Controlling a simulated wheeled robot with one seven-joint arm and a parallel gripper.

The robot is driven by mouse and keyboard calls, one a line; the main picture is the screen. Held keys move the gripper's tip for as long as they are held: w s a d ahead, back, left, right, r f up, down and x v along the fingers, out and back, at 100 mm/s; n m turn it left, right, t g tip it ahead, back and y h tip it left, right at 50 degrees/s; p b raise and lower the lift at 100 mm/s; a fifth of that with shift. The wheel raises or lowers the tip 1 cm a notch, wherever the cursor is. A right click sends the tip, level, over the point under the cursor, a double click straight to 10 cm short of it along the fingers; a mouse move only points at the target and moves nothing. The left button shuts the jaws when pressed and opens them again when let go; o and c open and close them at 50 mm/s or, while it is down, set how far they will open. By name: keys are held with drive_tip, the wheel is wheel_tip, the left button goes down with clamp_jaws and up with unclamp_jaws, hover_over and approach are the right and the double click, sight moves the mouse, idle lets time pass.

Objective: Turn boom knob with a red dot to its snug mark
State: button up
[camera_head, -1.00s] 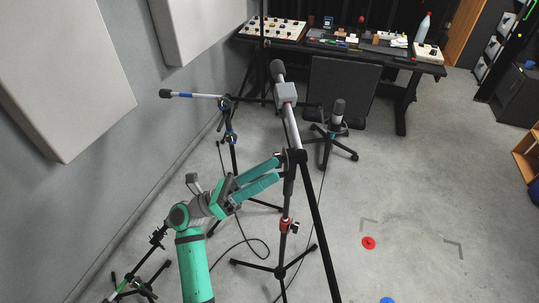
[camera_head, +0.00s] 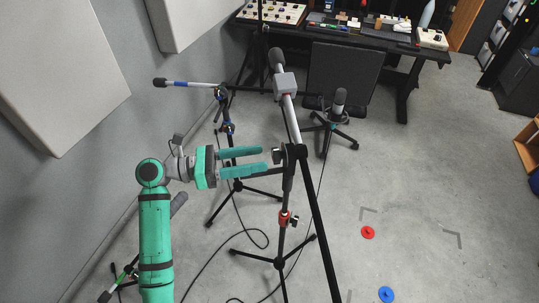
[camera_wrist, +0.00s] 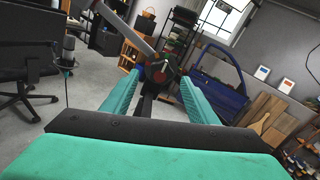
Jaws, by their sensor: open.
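The boom knob (camera_head: 277,156) is a small dark knob on the left side of the clamp on the black stand (camera_head: 288,185) at the centre of the head view. In the wrist view the knob (camera_wrist: 162,71) faces me with a red spot on its dark face. The snug mark is too small to make out. My gripper (camera_head: 266,160) is open and roughly level, just left of the knob, with its fingers pointing at it. In the wrist view the gripper (camera_wrist: 161,78) has one finger on each side of the knob; contact cannot be told.
The grey boom (camera_head: 290,118) slants up from the clamp. Another stand with blue bands (camera_head: 228,128) is close behind my gripper. A red-collared part (camera_head: 284,218) is lower on the stand. Cables lie on the floor. A grey wall is left; open floor is right.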

sight(273, 156)
drive_tip(key=shift+x, duration=2.15)
drive_tip(key=shift+s, duration=0.1)
drive_tip(key=c, duration=0.9)
drive_tip(key=shift+c, duration=0.9)
